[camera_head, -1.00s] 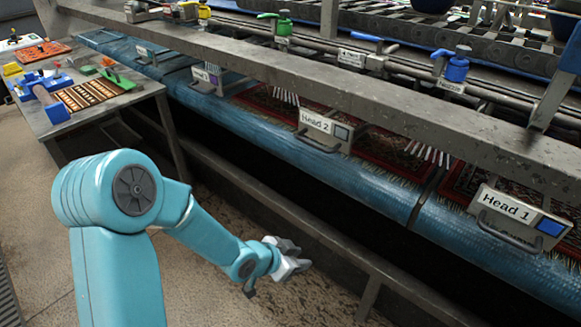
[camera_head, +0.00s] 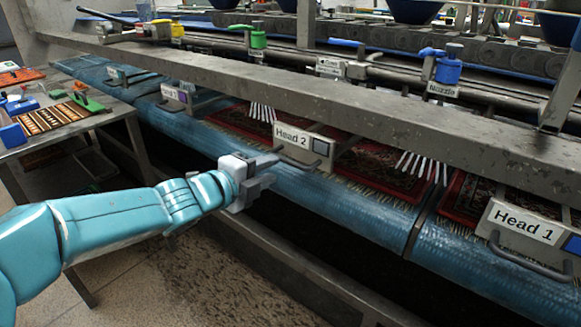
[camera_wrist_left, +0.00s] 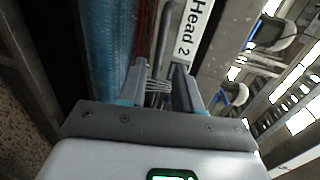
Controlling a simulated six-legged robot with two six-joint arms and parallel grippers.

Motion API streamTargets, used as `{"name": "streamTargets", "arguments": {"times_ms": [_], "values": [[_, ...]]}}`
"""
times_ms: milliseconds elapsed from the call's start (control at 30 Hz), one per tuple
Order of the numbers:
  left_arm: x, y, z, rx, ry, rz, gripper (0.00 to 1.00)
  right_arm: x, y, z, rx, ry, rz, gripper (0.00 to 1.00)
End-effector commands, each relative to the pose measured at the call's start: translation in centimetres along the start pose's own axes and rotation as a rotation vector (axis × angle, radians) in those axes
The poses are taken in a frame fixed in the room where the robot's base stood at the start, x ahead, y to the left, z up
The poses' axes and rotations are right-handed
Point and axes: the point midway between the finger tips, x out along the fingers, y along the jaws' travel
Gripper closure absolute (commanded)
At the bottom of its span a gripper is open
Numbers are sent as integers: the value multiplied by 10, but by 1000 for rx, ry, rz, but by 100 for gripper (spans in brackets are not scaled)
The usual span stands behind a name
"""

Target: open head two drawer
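The Head 2 drawer front (camera_head: 303,140) has a white label and a dark bar handle (camera_head: 298,163) below it. The drawer sits in line under the grey beam, and looks shut. My left gripper (camera_head: 266,171) is just left of the handle, in front of the blue roller, with its fingers pointing towards the handle. In the left wrist view the two fingers (camera_wrist_left: 160,86) are apart, and the Head 2 label (camera_wrist_left: 187,38) is ahead. A grey bar, likely the handle (camera_wrist_left: 163,38), lies ahead of the gap; I cannot tell whether it is between the fingertips. My right gripper is not in view.
The Head 1 drawer front (camera_head: 527,232) is at the right, and another labelled front (camera_head: 175,94) is at the left. A grey beam (camera_head: 330,100) runs above the drawers. A lower rail (camera_head: 300,275) runs in front. A tool table (camera_head: 75,120) stands at the left.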

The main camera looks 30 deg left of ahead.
Motion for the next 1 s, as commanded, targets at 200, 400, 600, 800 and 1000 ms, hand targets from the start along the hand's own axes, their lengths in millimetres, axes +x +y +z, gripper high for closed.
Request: {"name": "streamTargets", "arguments": {"times_ms": [200,400,600,800,1000], "values": [[51,2,-1,-1,5,1,67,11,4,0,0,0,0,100],[77,0,-1,-1,5,1,67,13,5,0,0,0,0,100],[84,-1,0,-1,4,1,67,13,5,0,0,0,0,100],[83,-1,0,-1,4,1,80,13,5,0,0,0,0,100],[83,-1,0,-1,4,0,100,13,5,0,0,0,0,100]]}}
